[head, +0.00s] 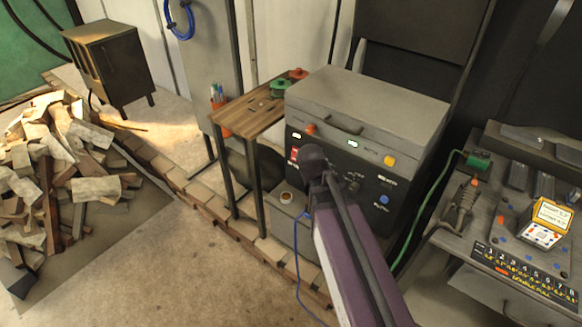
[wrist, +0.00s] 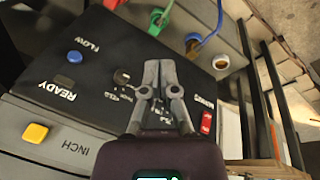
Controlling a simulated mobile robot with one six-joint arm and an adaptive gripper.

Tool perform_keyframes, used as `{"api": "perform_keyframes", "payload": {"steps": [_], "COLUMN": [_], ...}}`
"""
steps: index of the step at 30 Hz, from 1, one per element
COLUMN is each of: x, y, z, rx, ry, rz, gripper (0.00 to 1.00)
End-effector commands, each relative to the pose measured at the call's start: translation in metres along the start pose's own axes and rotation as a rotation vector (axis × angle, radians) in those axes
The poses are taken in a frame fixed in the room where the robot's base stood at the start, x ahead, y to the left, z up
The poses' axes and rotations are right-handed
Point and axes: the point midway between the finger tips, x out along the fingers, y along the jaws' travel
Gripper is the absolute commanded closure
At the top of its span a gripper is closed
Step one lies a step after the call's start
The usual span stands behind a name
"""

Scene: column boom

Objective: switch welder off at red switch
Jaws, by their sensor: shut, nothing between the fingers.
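The welder (head: 370,95) is a grey box with a black front panel, in the middle of the head view. Its red switch (head: 295,151) is at the panel's left end, just left of my gripper (head: 312,155). In the wrist view the red switch (wrist: 206,122) lies on the panel to the right of my gripper (wrist: 160,68). The fingers are shut and empty, pointing at the panel, with the tips apart from the switch. I cannot tell whether the tips touch the panel. The switch's position is too small to read.
A wooden side table (head: 250,108) is left, a control bench (head: 520,240) right.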

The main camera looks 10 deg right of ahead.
Motion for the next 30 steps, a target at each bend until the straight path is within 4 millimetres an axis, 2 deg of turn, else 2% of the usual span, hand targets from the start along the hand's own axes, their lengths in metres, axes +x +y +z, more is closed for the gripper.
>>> {"api": "perform_keyframes", "payload": {"steps": [1, 12, 20, 30], "x": [0.013, 0.046, 0.062, 0.075], "y": [-0.006, -0.03, -0.053, -0.092], "z": [-0.007, -0.049, -0.078, -0.113], "rx": [0.02, 0.186, 0.293, 0.417], "ry": [0.02, 0.199, 0.356, 0.591], "rz": [0.026, 0.194, 0.278, 0.337], "gripper": [1.0, 1.0, 1.0, 1.0]}}
